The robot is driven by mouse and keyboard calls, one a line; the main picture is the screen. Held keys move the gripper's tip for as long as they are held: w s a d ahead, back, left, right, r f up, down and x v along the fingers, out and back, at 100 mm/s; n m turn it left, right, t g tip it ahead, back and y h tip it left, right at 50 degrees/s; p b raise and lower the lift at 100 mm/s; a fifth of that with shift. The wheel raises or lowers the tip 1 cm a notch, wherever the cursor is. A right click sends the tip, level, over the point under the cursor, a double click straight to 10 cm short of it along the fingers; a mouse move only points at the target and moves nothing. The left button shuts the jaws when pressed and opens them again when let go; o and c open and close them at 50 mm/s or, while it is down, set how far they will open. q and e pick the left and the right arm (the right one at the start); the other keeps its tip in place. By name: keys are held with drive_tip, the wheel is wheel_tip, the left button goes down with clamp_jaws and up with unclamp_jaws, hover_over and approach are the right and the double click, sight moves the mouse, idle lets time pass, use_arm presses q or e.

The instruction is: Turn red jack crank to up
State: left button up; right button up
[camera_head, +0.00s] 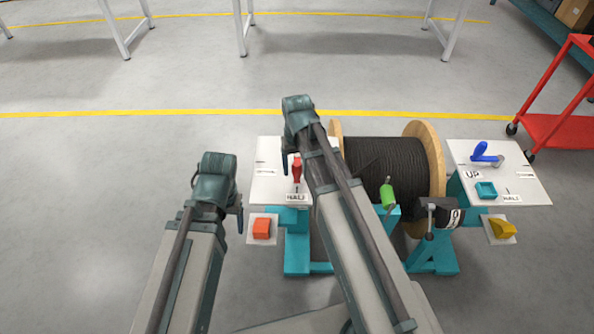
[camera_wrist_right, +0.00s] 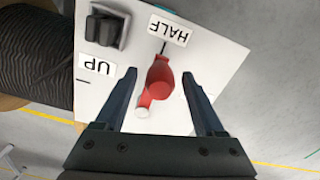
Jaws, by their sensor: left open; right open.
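The red jack crank (camera_head: 297,170) stands on the white plate (camera_head: 265,158) left of the cable reel. In the right wrist view the red crank (camera_wrist_right: 160,78) has its wide end towards the HALF label (camera_wrist_right: 167,30); the UP label (camera_wrist_right: 97,66) is to its left. My right gripper (camera_wrist_right: 160,88) is open, with one finger on each side of the crank; I cannot tell whether they touch it. In the head view my right arm hides part of the plate, including its UP label. My left gripper (camera_head: 240,207) is open and empty, left of the plate.
A black cable reel (camera_head: 385,165) with wooden flanges stands right of my right arm. Beyond it is another plate (camera_head: 525,180) with a blue crank (camera_head: 482,153). An orange block (camera_head: 262,228) is below the red crank's plate. A red cart (camera_head: 560,130) stands far right.

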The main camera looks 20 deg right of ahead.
clamp_jaws()
idle(0.3)
idle(1.1)
